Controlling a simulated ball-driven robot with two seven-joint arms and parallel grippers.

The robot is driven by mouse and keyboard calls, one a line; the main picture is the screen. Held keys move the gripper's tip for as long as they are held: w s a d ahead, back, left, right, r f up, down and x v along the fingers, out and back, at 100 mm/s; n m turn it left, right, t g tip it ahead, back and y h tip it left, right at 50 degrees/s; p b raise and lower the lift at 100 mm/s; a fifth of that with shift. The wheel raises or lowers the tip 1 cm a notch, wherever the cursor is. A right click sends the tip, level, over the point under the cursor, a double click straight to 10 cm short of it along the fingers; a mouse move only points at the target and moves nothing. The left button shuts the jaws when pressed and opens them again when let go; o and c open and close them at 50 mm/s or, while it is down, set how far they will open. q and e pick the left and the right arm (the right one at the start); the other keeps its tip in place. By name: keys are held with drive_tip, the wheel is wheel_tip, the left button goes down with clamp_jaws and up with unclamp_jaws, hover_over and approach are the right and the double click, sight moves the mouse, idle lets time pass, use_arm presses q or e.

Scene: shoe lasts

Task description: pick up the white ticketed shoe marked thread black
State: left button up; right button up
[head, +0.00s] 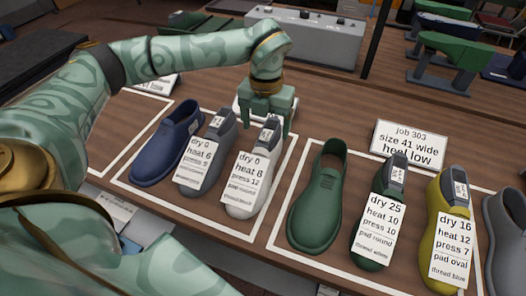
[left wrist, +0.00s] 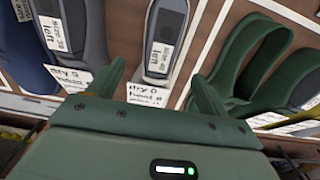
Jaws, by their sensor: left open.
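The white shoe (head: 264,193) stands in the left white-outlined bay, its toe toward me. Its ticket (head: 252,170) reads dry 0, heat 8, press 12; the small bottom line looks like thread black. A grey last top shows in its opening. My left gripper (head: 267,120) is open, above and behind the heel end of this shoe. In the left wrist view the open fingers (left wrist: 160,88) are on either side of the white shoe (left wrist: 181,50), with nothing held. Whether they touch it I cannot tell. My right gripper is not in view.
A grey ticketed shoe (head: 196,186) and a blue shoe (head: 160,150) stand left of the white one. A green shoe (head: 317,205) is right, across a gap. Green and yellow ticketed shoes stand farther right, near a job 303 sign (head: 408,144). A grey control box (head: 305,38) is behind.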

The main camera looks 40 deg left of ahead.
sight(266, 137)
use_arm(q)
wheel_tip(266, 137, down, 2)
drive_tip(key=shift+f, duration=0.55)
wheel_tip(266, 137, down, 5)
drive_tip(key=shift+s+f+b, duration=0.1)
drive_tip(key=shift+s+b, duration=0.05)
drive_tip(key=shift+b, duration=0.9)
drive_tip(key=c, duration=1.4)
drive_tip(key=shift+c, duration=1)
drive_tip(key=shift+r, duration=0.25)
